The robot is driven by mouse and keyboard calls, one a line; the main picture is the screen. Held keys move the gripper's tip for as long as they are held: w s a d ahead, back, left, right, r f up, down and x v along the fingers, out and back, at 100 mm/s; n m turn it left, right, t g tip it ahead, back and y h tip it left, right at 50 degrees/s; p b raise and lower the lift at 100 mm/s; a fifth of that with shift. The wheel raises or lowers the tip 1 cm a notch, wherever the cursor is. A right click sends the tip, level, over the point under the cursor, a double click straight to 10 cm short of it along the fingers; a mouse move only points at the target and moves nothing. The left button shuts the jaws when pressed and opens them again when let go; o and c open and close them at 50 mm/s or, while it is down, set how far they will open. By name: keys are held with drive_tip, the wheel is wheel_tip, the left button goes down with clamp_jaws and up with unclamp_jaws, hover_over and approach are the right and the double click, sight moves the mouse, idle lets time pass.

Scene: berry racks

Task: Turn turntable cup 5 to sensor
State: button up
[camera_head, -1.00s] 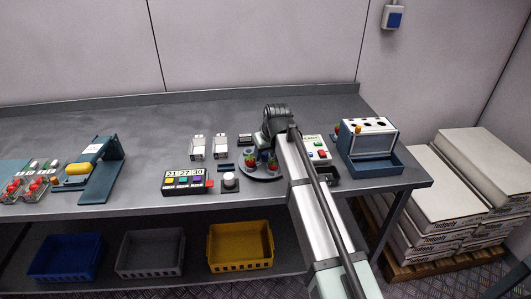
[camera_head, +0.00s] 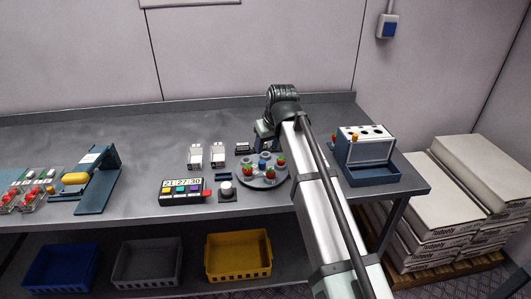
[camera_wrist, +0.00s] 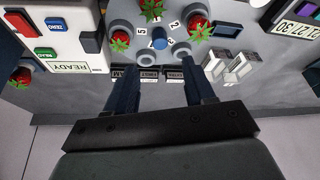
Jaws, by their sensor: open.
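The turntable (camera_head: 249,183) is a dark round disc with several cups around a blue hub; some hold strawberries. In the wrist view its grey top and blue hub (camera_wrist: 159,40) show at the top middle. A digit 5 is printed left of the hub, near a cup with a strawberry (camera_wrist: 120,38); I cannot tell surely which cup it marks. Two empty cups (camera_wrist: 181,50) face my gripper. My gripper (camera_wrist: 159,68) is open, with nothing between its fingers, just outside the disc's edge on the wrist side. In the head view it shows behind the disc, partly hidden by my arm.
A white device with a READY display (camera_wrist: 66,64) stands beside the turntable in the wrist view. A blue-and-white rack box (camera_head: 367,160) stands to the right.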

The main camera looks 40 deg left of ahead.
drive_tip(key=shift+v, duration=1.8)
